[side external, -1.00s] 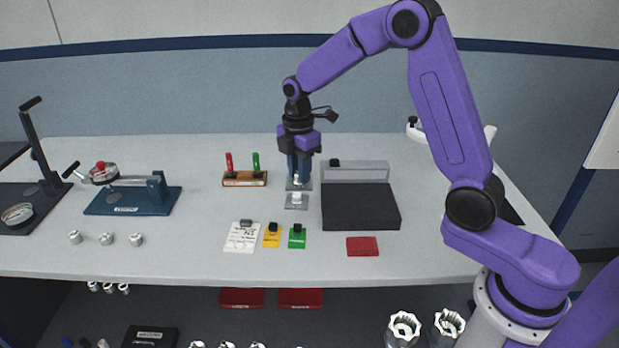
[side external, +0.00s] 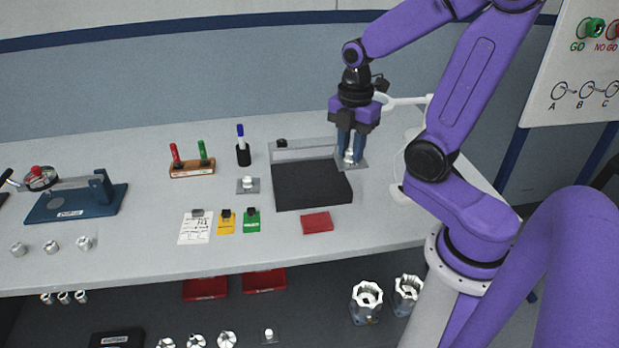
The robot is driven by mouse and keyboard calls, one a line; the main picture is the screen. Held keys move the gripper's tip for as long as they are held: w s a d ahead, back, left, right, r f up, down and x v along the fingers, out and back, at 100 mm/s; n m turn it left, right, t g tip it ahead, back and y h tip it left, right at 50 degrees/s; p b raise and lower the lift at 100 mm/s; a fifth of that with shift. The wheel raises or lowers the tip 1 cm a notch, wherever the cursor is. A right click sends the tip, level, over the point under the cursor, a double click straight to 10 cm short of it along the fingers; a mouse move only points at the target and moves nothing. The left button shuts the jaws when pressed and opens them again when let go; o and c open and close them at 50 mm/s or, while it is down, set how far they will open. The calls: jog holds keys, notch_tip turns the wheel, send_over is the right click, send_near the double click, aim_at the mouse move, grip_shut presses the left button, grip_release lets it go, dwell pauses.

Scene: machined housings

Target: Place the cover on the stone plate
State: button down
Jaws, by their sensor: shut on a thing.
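The stone plate (side external: 312,187) is a black rectangular slab lying on the bench. My gripper (side external: 350,155) points down with its blue fingers shut on the white knob of a grey, flat, square cover (side external: 357,164). The held cover shows at the slab's back right corner, mostly to its right in the picture. I cannot tell its height above the bench or whether any of it is over the slab. A second, similar grey square piece with a white knob (side external: 248,185) lies on the bench left of the slab.
A low grey ledge (side external: 303,149) stands behind the slab. A red block (side external: 317,222) lies in front of it. A black cup with a blue marker (side external: 243,153) and a wooden marker stand (side external: 192,169) stand to the left. A white ring-shaped fixture (side external: 402,100) is close on the right.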

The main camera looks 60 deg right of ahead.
jog(key=shift+s+d, duration=0.1)
jog(key=shift+s, duration=0.2)
jog(key=shift+f, duration=0.15)
jog(key=w+d+f, duration=0.2)
jog(key=w+f, duration=0.2)
jog(key=w, duration=0.5)
send_over(311, 181)
jog(key=f, duration=0.5)
jog(key=shift+s+a, duration=0.1)
jog(key=shift+s, duration=0.2)
jog(key=shift+w+f, duration=0.25)
jog(key=shift+f, duration=0.1)
jog(key=shift+w+f, duration=0.1)
jog(key=shift+f, duration=1.5)
jog(key=c, duration=0.9)
grip_release()
jog(key=shift+f, duration=0.15)
